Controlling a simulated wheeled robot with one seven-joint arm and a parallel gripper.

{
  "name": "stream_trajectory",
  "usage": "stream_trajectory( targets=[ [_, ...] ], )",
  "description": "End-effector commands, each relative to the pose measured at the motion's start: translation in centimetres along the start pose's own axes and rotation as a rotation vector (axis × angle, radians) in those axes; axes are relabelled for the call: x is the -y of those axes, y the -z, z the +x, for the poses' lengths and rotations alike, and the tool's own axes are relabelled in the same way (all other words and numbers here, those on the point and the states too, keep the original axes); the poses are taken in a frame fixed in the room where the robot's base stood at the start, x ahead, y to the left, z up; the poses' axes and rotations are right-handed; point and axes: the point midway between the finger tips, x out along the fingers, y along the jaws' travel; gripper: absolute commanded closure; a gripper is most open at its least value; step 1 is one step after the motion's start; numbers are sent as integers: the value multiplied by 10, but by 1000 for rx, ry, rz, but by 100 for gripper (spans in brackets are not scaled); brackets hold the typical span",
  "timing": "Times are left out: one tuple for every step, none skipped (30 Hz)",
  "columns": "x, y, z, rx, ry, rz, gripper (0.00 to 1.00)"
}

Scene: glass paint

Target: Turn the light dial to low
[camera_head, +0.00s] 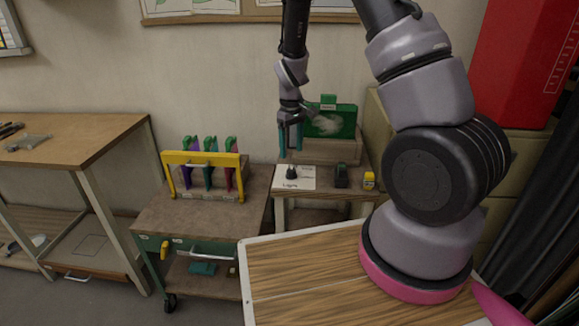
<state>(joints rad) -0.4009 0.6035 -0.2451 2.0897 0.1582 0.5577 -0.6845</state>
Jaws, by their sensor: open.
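The light dial (291,173) is a small black knob on a white plate (300,183) with the word "Light" on it. The plate lies on a small wooden table (325,182) against the wall. The knob's pointing direction is too small to tell. My gripper (290,146) hangs above and slightly behind the dial in the picture, pointing down, with teal fingers. It is open and appears apart from the dial. Nothing shows between its fingers.
A green board (333,121) stands behind my gripper. A black device (341,175) and a yellow block (369,181) sit right of the plate. A cart (195,222) with a yellow rack (202,160) stands left. A workbench (85,140) is farther left.

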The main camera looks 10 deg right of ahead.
Motion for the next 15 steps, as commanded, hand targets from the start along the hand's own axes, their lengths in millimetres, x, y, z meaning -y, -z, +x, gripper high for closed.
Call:
stream_trajectory(
  targets=[
    [0,-1,12,5,1,2,31],
    [0,-1,18,5,1,0,31],
    [0,-1,26,5,1,1,31],
    [0,-1,32,4,1,0,31],
    [0,-1,37,4,2,0,31],
    [0,-1,44,3,1,1,31],
    [0,-1,48,4,1,1,31],
    [0,-1,52,3,1,2,31],
    [0,0,58,2,1,2,31],
    [0,0,61,2,1,1,31],
    [0,0,64,2,1,0,31],
    [0,0,67,1,1,0,31],
    [0,0,69,0,1,0,31],
    [0,0,71,0,1,0,31],
    [0,0,72,0,1,0,31]
  ],
)
